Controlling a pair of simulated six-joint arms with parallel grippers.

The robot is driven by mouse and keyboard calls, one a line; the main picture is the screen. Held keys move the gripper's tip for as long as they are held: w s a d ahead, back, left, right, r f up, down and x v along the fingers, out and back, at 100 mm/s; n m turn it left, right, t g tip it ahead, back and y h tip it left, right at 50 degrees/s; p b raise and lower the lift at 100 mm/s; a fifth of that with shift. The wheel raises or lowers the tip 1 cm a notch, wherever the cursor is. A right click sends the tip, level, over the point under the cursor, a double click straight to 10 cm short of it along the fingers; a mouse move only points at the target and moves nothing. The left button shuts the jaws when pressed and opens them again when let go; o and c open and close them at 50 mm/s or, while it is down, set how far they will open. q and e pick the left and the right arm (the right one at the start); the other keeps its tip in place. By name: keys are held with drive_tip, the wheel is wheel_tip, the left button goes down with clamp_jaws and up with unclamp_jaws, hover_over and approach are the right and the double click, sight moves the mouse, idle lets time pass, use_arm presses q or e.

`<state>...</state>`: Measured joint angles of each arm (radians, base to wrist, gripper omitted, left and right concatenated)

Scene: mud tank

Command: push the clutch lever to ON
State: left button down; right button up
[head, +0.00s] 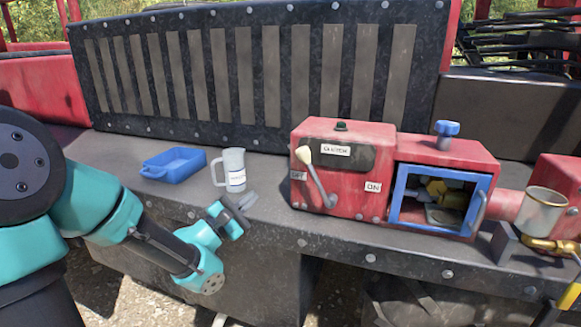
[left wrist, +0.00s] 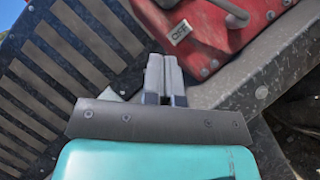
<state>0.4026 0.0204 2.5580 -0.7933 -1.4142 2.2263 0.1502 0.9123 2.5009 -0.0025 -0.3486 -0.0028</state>
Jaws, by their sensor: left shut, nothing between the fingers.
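The clutch lever (head: 317,180) is a grey rod with a cream knob on the front of a red box (head: 345,135). It leans up and left, toward the OFF label (head: 298,176). The ON label (head: 373,187) is to the right of the lever. My left gripper (head: 240,204) is shut and empty, left of the red box and apart from the lever. In the left wrist view its fingers (left wrist: 164,75) point toward the box, with the OFF label (left wrist: 180,32) and part of the lever (left wrist: 233,12) near the top edge. My right gripper is not in view.
A grey measuring jug (head: 231,170) stands just behind my left gripper. A blue tray (head: 174,165) lies further left. Right of the clutch box are a blue-framed opening (head: 400,208), a blue knob (head: 446,130) and a metal cup (head: 540,212). The ledge front is clear.

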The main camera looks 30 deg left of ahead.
sight(315, 178)
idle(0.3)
use_arm(q)
drive_tip(key=s+d+r+x, duration=0.1)
drive_tip(key=d+x, duration=0.1)
drive_tip(key=x, duration=1)
drive_tip(key=shift+w+d+r, duration=0.25)
drive_tip(key=shift+r, duration=0.15)
drive_tip(key=shift+w+d+r, duration=0.1)
drive_tip(key=shift+d, duration=0.05)
